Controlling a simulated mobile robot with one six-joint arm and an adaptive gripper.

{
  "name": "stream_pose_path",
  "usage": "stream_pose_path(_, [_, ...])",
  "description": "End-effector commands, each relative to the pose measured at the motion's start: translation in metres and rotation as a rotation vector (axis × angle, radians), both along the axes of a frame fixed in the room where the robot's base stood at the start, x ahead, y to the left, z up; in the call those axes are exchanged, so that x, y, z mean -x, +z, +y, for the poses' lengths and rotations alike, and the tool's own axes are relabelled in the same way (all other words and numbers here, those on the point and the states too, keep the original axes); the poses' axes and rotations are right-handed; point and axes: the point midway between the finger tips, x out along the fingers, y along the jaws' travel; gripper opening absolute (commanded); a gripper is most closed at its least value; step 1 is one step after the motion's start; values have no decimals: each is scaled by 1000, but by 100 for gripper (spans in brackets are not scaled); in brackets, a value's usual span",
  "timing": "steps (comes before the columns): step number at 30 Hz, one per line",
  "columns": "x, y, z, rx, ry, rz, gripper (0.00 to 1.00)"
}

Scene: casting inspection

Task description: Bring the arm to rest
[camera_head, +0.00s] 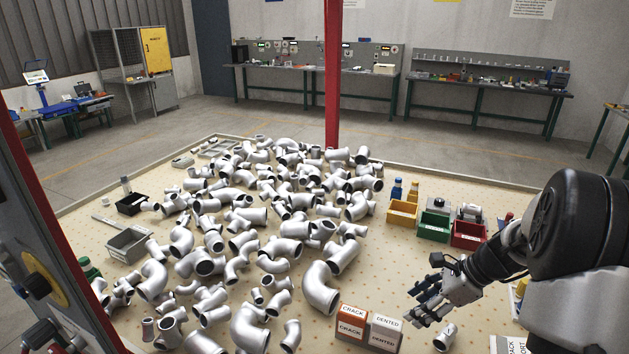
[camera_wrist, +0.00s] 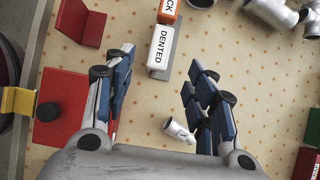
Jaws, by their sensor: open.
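My gripper (camera_head: 428,299) hangs above the right front part of the table, beside the label blocks. In the wrist view my gripper (camera_wrist: 160,92) has its two blue-padded fingers wide apart, with nothing held between them. A small silver pipe fitting (camera_wrist: 179,131) lies on the table below, seen between the fingers; the head view shows a small fitting (camera_head: 444,337) under the gripper. My arm reaches in from the right edge of the head view.
A heap of silver pipe elbows (camera_head: 262,222) covers the table's middle. An orange CRACK block (camera_head: 351,322) and a white DENTED block (camera_head: 385,334) stand left of my gripper. Yellow (camera_head: 402,214), green (camera_head: 433,227) and red (camera_head: 467,236) bins stand beyond it. A red post (camera_head: 333,75) rises behind.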

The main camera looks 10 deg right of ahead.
Motion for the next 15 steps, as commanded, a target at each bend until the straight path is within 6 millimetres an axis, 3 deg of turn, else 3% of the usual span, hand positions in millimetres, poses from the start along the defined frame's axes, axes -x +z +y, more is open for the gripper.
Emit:
stream_pose_path(4, [6,27,26,77,144,-45,51])
stream_pose_path(8, [26,68,71,221,416,-125,51])
stream_pose_path(15, [93,125,146,510,990,-290,51])
